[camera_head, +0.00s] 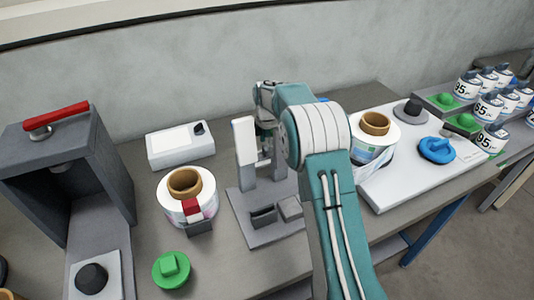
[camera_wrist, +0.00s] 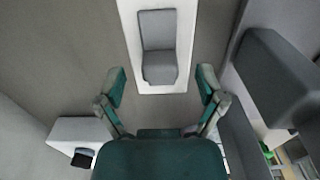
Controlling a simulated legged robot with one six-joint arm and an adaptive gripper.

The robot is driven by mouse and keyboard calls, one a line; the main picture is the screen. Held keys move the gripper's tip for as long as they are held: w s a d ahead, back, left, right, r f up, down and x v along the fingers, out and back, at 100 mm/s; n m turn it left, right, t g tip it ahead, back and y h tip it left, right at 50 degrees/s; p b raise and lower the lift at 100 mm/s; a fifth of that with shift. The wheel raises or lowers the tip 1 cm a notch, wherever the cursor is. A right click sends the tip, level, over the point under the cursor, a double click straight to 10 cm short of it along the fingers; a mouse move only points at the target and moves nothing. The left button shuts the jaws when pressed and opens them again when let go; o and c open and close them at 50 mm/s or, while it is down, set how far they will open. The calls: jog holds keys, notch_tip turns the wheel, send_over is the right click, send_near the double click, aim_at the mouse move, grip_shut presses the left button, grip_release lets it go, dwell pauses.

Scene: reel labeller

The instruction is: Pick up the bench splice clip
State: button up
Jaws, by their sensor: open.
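In the wrist view, a grey stepped piece (camera_wrist: 158,45), which may be the splice clip, sits against a white panel (camera_wrist: 133,8). It lies beyond the fingertips of my gripper (camera_wrist: 161,88), between their lines and apart from them. My gripper is open and empty. In the head view my gripper (camera_head: 265,132) is mostly hidden by my arm, beside the white upright block (camera_head: 245,140) of a grey stand (camera_head: 243,217). I cannot tell for sure which part there matches the grey piece.
A label reel (camera_head: 177,206) with a red-topped piece stands left of the stand, near a green knob (camera_head: 171,270). A white box (camera_head: 180,147) is behind it. A grey housing (camera_head: 65,165) stands far left. Another reel (camera_head: 372,137) and a white board (camera_head: 410,185) are right.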

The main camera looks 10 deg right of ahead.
jog(key=shift+a+f, duration=0.15)
jog(key=shift+f, duration=0.4)
jog(key=shift+a+f, duration=0.15)
jog(key=shift+f, duration=0.35)
jog(key=shift+c, duration=0.3)
jog(key=shift+d, duration=0.15)
jog(key=c, duration=1.1)
